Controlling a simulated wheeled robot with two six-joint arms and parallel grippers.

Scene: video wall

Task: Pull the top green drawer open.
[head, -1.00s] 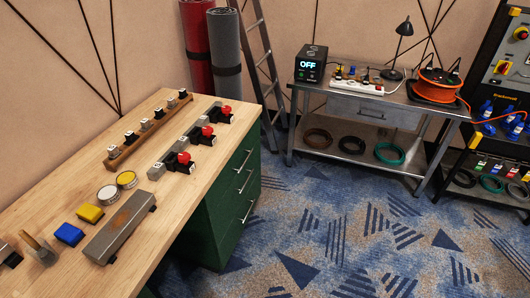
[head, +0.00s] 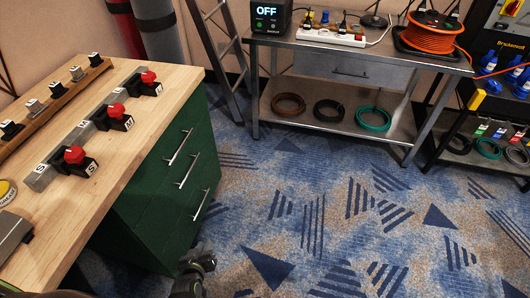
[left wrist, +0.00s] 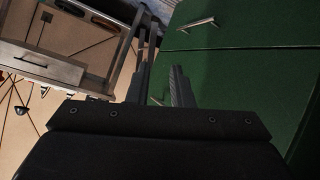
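The green drawer unit (head: 150,205) stands under the right end of the wooden bench top in the head view. Its top green drawer (head: 192,136) looks shut, with a slanted silver bar handle (head: 179,147). Two more silver handles sit below it. My left gripper (head: 196,264) is low in front of the unit, near the bottom edge, apart from the handles. In the left wrist view, its two dark fingers (left wrist: 160,85) stand apart with nothing between them. Green drawer fronts and a silver handle (left wrist: 195,24) show beyond the fingers; which handle I cannot tell. My right gripper is not in view.
The wooden bench top (head: 110,165) carries several red-button switches and a wooden rail of blocks. A metal table (head: 345,140) and a ladder (head: 215,50) stand behind. The patterned carpet (head: 330,215) right of the drawers is clear.

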